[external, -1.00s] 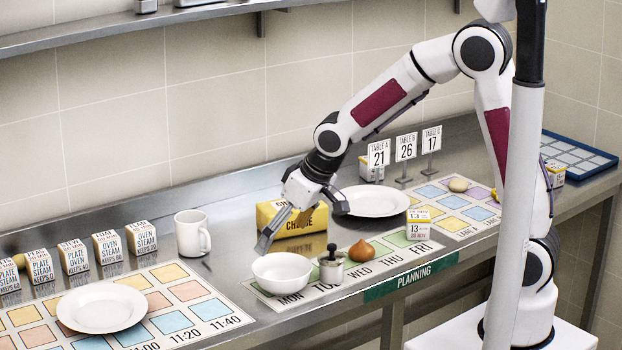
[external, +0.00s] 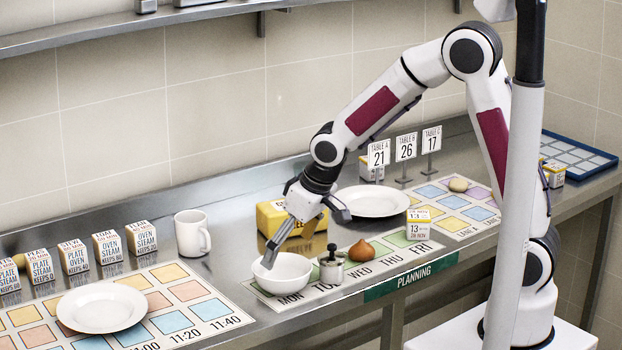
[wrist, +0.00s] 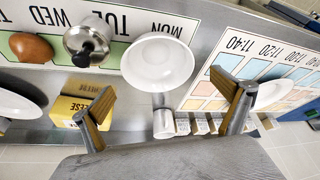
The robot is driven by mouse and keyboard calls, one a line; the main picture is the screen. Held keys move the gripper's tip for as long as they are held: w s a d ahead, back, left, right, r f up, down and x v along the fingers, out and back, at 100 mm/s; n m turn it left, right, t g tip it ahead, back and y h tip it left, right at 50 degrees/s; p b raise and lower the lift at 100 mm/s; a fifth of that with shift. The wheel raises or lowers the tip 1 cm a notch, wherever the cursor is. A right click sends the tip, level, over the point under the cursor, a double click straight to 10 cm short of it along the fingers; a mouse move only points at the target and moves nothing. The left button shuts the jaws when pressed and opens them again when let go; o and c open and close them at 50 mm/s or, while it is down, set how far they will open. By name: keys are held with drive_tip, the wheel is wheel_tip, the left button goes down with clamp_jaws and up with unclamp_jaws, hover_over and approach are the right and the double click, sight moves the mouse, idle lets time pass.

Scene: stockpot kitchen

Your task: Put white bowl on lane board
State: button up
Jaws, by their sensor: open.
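The white bowl (external: 282,276) is upright and empty on the MON end of the weekday planning strip (external: 390,254). My gripper (external: 306,238) is open, with one finger at the bowl's back left edge in the external view; I cannot tell whether it touches. In the wrist view, my gripper's (wrist: 163,88) spread fingers have the bowl (wrist: 158,65) ahead, between and beyond them. A board with coloured squares and printed times (external: 235,312) lies at the left. Another board with coloured squares (external: 480,230) lies at the right; its lettering is too small to read surely, so I cannot tell which is the lane board.
A lidded metal pot (external: 331,268) and an onion (external: 361,251) stand close right of the bowl. A yellow cheese box (external: 275,216) is behind it. A mug (external: 192,234) stands back left. White plates lie on the timed board (external: 102,309) and at the back (external: 372,201).

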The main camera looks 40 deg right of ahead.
sight(282, 267)
drive_tip(key=shift+w+f, duration=0.1)
drive_tip(key=shift+f, duration=0.15)
drive_tip(key=shift+d+x, duration=0.2)
drive_tip(key=shift+x, duration=2.35)
drive_tip(key=c, duration=1.3)
drive_tip(key=shift+o, duration=0.2)
wheel_tip(282, 267, up, 10)
